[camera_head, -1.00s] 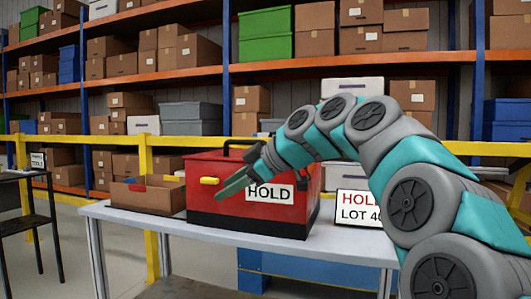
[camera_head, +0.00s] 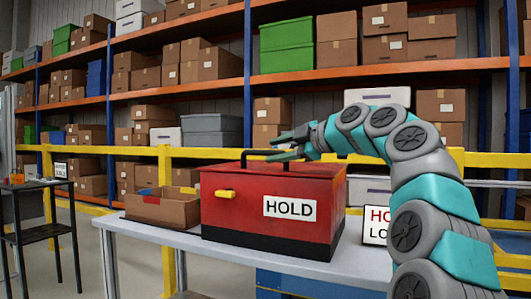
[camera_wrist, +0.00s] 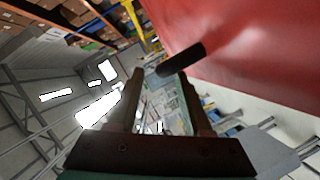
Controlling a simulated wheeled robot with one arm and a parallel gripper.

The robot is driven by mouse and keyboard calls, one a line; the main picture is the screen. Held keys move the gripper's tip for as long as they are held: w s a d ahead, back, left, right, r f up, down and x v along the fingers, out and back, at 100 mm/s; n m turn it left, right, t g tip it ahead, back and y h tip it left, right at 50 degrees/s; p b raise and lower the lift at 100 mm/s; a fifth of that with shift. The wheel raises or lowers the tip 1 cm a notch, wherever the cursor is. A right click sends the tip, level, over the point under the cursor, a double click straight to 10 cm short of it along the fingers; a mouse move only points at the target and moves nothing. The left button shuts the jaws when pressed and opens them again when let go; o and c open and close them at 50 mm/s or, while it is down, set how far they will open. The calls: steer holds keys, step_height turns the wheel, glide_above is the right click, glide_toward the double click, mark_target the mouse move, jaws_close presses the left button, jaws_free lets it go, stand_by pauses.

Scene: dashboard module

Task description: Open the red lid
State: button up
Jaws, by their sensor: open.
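The red box (camera_head: 245,218) stands on the table, with a "HOLD" label and a yellow latch (camera_head: 225,194) on its front. Its red lid (camera_head: 310,172) lies shut on top and carries a black handle (camera_head: 244,160). My gripper (camera_head: 275,148) is open and empty at the top of the box, beside the handle's right part. In the wrist view the dark handle (camera_wrist: 185,60) lies just ahead of the fingertips (camera_wrist: 163,80), with the red surface at upper right. Whether the fingers touch the handle I cannot tell.
An open cardboard tray (camera_head: 160,212) stands left of the red box on the grey table (camera_head: 190,240). A white "HOLD LOT" sign (camera_head: 376,225) stands to the right. A yellow rail (camera_head: 210,155) and loaded shelves are behind. A dark side table (camera_head: 45,235) stands at far left.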

mark_target(270, 151)
steer(key=x, duration=0.4)
steer(key=shift+a+f+p, duration=0.1)
steer(key=shift+a+p, duration=0.05)
steer(key=shift+p, duration=0.2)
steer(key=shift+c, duration=0.2)
jaws_close()
stand_by(0.9)
